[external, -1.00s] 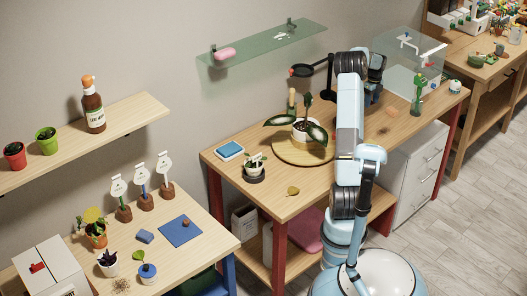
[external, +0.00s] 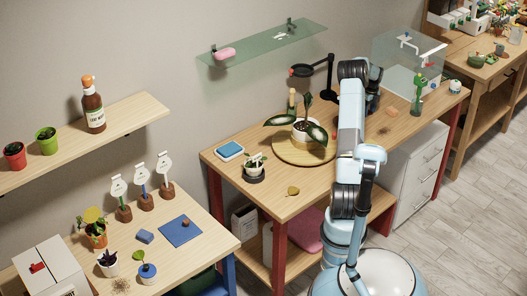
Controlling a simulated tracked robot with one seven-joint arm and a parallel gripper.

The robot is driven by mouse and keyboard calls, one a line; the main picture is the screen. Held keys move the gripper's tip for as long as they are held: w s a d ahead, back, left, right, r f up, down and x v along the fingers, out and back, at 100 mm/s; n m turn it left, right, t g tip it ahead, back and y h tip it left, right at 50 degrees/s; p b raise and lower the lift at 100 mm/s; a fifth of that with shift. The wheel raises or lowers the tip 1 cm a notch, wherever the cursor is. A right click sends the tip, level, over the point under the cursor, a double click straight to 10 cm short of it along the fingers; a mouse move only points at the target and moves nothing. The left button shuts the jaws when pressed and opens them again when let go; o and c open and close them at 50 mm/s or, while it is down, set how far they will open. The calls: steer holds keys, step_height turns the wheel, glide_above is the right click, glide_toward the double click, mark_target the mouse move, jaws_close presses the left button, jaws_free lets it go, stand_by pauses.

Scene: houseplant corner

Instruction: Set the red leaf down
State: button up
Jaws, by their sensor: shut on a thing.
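My gripper (external: 375,76) is above the right part of the middle wooden table, mostly behind my own raised arm. Only part of the hand shows, and its fingertips are hidden. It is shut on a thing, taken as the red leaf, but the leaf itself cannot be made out. A yellowish leaf (external: 293,190) lies flat on the front of the same table, well left of my gripper.
A glass shelf (external: 265,43) hangs above. The front edge has bare room.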

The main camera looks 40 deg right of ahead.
steer(key=shift+f, duration=0.1)
steer(key=o, duration=1)
